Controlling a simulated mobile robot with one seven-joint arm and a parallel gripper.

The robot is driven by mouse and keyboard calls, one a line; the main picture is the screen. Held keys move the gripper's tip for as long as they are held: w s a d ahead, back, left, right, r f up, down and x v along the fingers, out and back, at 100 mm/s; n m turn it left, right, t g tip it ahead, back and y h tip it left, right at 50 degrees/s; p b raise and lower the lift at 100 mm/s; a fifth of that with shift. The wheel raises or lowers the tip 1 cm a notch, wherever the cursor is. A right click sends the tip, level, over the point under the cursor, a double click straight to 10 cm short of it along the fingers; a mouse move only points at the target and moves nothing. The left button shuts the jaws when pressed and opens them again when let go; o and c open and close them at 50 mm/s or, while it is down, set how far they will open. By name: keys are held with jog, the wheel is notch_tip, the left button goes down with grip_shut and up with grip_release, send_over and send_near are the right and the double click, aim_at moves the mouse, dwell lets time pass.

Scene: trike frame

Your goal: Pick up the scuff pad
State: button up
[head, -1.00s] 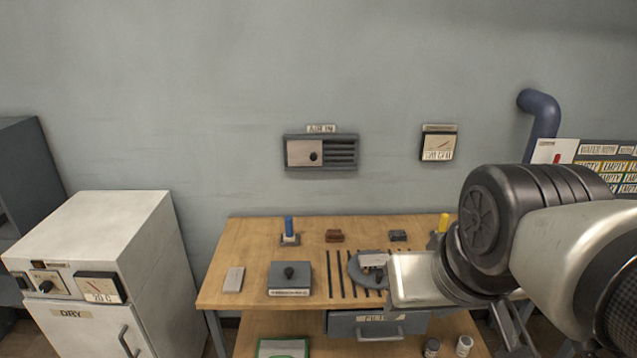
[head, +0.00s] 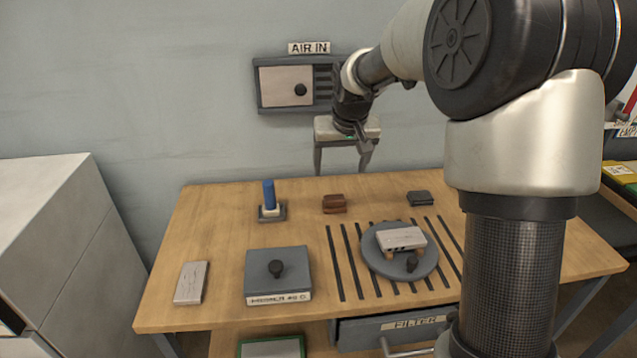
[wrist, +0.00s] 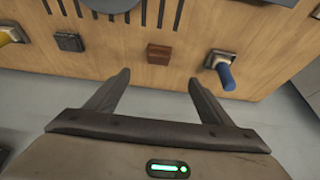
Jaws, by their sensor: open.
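The small reddish-brown block, which I take for the scuff pad (head: 334,204), lies near the back edge of the wooden table. It also shows in the wrist view (wrist: 159,54), lying beyond my fingertips and roughly midway between them. My gripper (head: 343,172) is open and empty, with its fingers pointing down over the back edge of the table, apart from the pad. In the wrist view my gripper (wrist: 158,78) shows both fingers spread wide, with nothing between them.
On the wooden table (head: 222,222), a blue-handled tool (head: 269,196) stands left of the pad and a dark grey block (head: 420,198) lies right. In front are a grey box with a knob (head: 277,279), a pale bar (head: 191,283) and a round plate (head: 377,262). The wall is close behind.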

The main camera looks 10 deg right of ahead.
jog(key=b, duration=0.2)
send_over(335, 197)
jog(key=s, duration=0.3)
jog(key=f, duration=1.1)
jog(key=shift+a, duration=0.25)
jog(key=shift+w+d+b+x, duration=0.1)
jog(key=shift+b+x, duration=0.35)
jog(key=shift+x, duration=1.05)
jog(key=shift+w+d+b+x, duration=0.15)
jog(key=shift+b+x, duration=0.3)
jog(key=shift+x, duration=1)
jog(key=shift+r, duration=0.1)
jog(key=c, duration=1.2)
jog(key=shift+o, duration=0.2)
jog(key=shift+r, duration=0.1)
notch_tip(335, 197, up, 10)
jog(key=shift+f+p, duration=0.1)
jog(key=shift+p, duration=1.15)
